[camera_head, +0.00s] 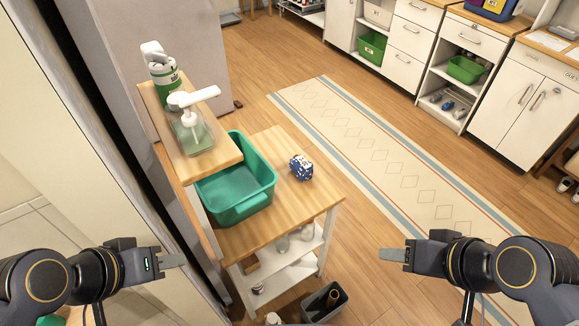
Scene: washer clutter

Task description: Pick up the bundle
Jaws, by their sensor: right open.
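A small blue-and-white patterned bundle (301,168) lies on the wooden top of a white cart (270,236), to the right of a green bin. My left gripper (178,261) is in front of the cart at the lower left, apart from the bundle. It appears as one pale finger seen edge-on, so its opening does not show. My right gripper (386,254) is open and empty at the lower right, over the floor, also apart from the bundle. Nothing covers the bundle.
The green bin (262,194) stands on the cart, beside a raised wooden shelf (220,153) with a pump bottle (192,131) and a spray bottle (164,75). A dark container (323,302) stands below. A patterned rug (375,140) and cabinets (512,104) lie beyond.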

